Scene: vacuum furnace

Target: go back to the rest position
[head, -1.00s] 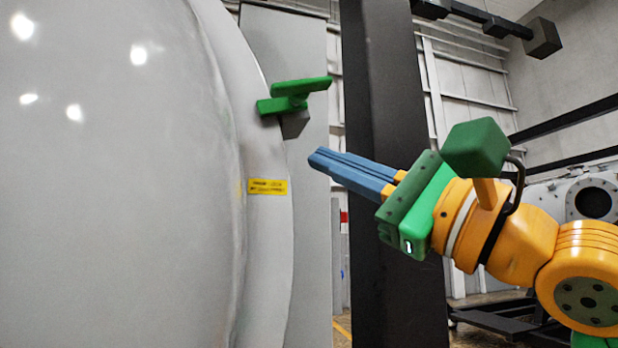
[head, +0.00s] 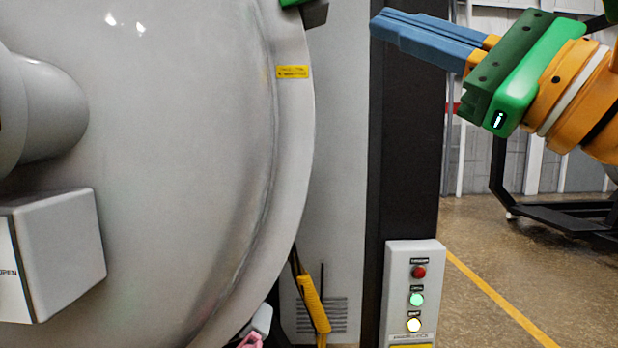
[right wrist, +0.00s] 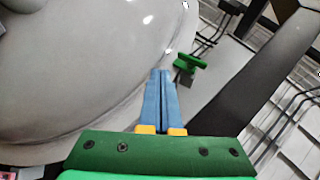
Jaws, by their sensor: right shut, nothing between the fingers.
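My right gripper (head: 378,24) is in the upper right of the head view, its blue fingers pointing left in front of the dark post. The fingers are shut together with nothing between them. In the right wrist view the right gripper (right wrist: 160,74) points toward the grey furnace door. The furnace door (head: 190,150) fills the left of the head view. The green latch handle (right wrist: 190,63) on its rim is apart from the fingers; only a bit of it shows at the top of the head view. My left gripper is not in view.
A control box (head: 412,290) with red, green and white buttons stands by the dark post (head: 400,170). A yellow pendant (head: 313,303) hangs beside the door. A box marked OPEN (head: 62,250) juts out at left.

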